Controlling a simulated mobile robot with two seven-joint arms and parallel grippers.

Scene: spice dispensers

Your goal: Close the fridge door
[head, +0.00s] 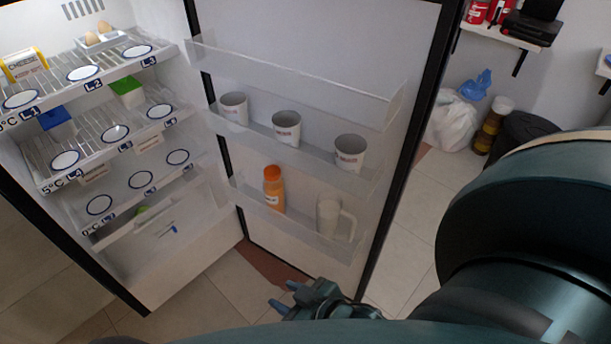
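The fridge (170,278) stands open on the left, with its lit shelves in view. Its door (310,35) is swung wide open, its inner side facing me and its dark edge on the right. My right gripper (285,296) is low in front of the door's bottom edge, near the floor in the picture. Its two fingertips point left and are apart, with nothing between them. I cannot tell whether it touches the door. The outer side of the door is hidden. My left gripper is not in view.
The door racks hold white cups (286,127), an orange bottle (273,188) and a clear jug (335,219). Eggs (98,34) and boxes sit on the fridge shelves. A white bag (453,121) and a dark bin (522,138) stand behind the door. Tiled floor (405,235) is clear right of the door.

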